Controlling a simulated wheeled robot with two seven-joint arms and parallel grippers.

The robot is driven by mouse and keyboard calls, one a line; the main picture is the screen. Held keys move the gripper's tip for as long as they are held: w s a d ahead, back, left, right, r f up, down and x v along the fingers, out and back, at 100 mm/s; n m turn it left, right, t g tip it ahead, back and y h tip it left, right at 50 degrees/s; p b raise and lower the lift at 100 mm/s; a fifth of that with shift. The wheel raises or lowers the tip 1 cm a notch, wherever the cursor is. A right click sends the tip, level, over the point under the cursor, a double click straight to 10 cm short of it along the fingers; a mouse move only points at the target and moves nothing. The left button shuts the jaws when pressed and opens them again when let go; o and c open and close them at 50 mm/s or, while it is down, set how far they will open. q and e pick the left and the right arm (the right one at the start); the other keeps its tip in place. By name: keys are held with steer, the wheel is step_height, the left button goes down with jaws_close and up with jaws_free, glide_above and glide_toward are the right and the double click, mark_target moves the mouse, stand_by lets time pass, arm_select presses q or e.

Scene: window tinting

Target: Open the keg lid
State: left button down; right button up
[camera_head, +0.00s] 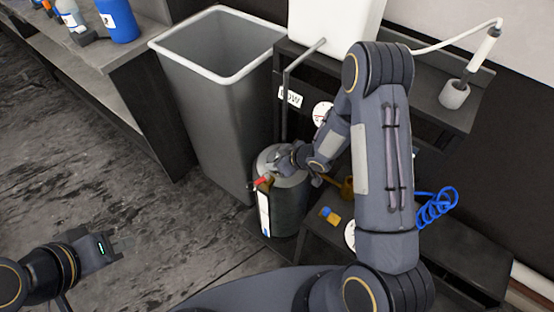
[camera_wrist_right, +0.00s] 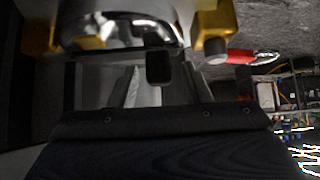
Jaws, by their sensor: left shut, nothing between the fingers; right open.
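The keg (camera_head: 287,212) is a dark metal cylinder with a pale label and a lighter silver top. It stands on the floor between the grey bin and the low bench. Its lid (camera_head: 270,158) is partly hidden by my right gripper (camera_head: 288,160), which is at the keg's top. The right wrist view shows the shiny keg top (camera_wrist_right: 120,28) just ahead of the open fingers (camera_wrist_right: 160,88). A small black block (camera_wrist_right: 158,67) shows between the fingers; I cannot tell whether they touch it. My left gripper (camera_head: 112,256) is shut and empty, low at the left, far from the keg.
A red-handled fitting (camera_head: 262,182) sits at the keg's front edge; brass fittings (camera_wrist_right: 212,25) flank its top. A tall grey bin (camera_head: 215,100) stands close behind. A bench (camera_head: 450,240) with a blue coiled hose (camera_head: 437,207) is at right. The floor at left is clear.

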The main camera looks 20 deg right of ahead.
steer(key=shift+c, duration=0.2)
jaws_close()
